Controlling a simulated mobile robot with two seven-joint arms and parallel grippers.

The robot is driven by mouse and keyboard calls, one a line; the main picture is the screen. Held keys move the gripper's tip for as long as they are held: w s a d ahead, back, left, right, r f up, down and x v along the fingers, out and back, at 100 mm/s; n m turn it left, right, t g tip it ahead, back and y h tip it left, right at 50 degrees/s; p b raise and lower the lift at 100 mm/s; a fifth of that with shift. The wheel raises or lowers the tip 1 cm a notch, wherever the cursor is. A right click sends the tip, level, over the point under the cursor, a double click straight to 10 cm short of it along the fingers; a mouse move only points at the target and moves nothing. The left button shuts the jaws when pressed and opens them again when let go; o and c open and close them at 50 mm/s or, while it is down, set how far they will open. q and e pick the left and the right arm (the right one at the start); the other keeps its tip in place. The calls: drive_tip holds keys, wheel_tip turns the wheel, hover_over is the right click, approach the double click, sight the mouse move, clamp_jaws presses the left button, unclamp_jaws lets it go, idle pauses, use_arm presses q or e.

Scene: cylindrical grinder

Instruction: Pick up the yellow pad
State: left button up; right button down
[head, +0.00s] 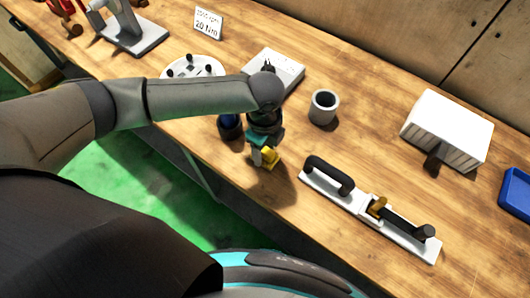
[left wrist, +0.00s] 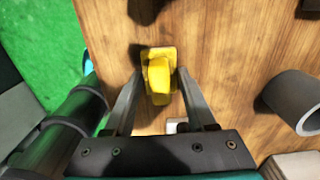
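The yellow pad (head: 270,156) is on the wooden bench near its front edge, just under my left gripper (head: 262,152). In the left wrist view the yellow pad (left wrist: 159,75) has a flat base and a raised block. The two fingers of my left gripper (left wrist: 161,78) stand apart on either side of it, with a narrow gap showing on each side. The left gripper is open and holds nothing. Part of the pad is hidden by the gripper in the head view. My right gripper is not in view.
A grey cup (head: 323,107) stands behind the pad. A white fixture with black handles (head: 345,196) lies to the right. A round white plate with black pegs (head: 190,69) is at the back left. A white ribbed block (head: 447,128) and a blue bin (head: 516,193) are far right.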

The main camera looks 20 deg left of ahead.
use_arm(q)
clamp_jaws()
wheel_tip(320, 180, up, 20)
drive_tip(key=p, duration=0.3)
drive_tip(key=shift+p, duration=0.3)
